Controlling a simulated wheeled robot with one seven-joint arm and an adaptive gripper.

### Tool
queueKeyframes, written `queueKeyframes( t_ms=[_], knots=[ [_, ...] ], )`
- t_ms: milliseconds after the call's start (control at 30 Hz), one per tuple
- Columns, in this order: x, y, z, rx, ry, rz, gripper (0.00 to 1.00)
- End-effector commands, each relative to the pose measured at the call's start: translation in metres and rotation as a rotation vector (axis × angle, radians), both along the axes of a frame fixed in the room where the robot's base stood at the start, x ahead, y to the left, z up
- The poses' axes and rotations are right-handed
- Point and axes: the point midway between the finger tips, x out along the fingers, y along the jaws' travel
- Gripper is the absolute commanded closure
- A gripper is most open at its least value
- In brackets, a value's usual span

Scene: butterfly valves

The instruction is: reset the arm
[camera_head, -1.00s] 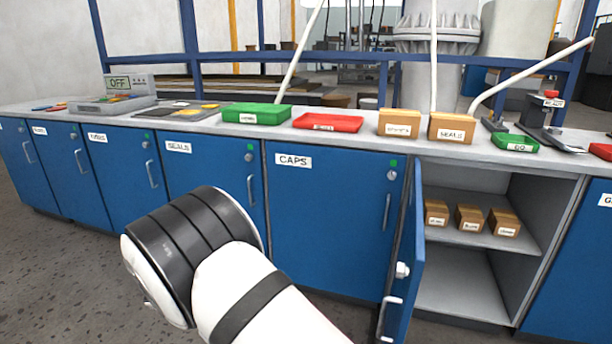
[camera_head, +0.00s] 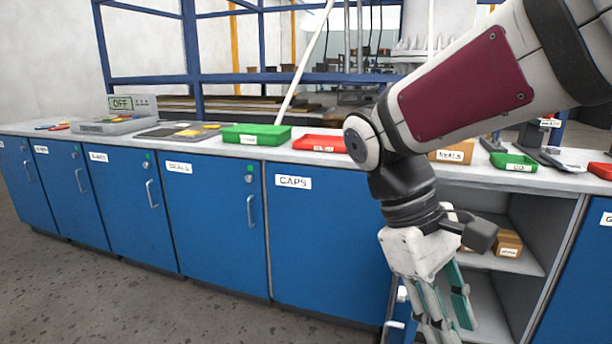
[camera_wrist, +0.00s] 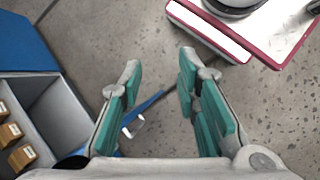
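My gripper (camera_head: 447,318) hangs fingers down in front of the open cabinet, at the right in the head view. In the wrist view my gripper (camera_wrist: 160,85) has its two green-padded fingers spread apart, with nothing between them but floor and part of the blue door. My arm comes in from the upper right of the head view and bends down at the wrist. It hides part of the counter and of the open cabinet.
The open cabinet (camera_head: 520,218) holds small brown boxes (camera_head: 508,243); its blue door (camera_wrist: 146,109) stands out below my gripper. On the counter (camera_head: 220,143) are a green tray (camera_head: 256,135), a red tray (camera_head: 318,144) and a box marked SEALS (camera_head: 452,151). Floor at left (camera_head: 90,290) is clear.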

Motion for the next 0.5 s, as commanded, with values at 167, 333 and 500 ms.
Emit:
queueKeyframes(
  t_ms=[167,333,500],
  knots=[
    [-0.049,-0.017,0.008,0.103,-0.121,-0.158,0.70],
    [-0.091,-0.023,0.004,0.185,-0.234,-0.304,0.70],
    [-0.121,-0.023,-0.004,0.245,-0.328,-0.415,0.70]
  ],
)
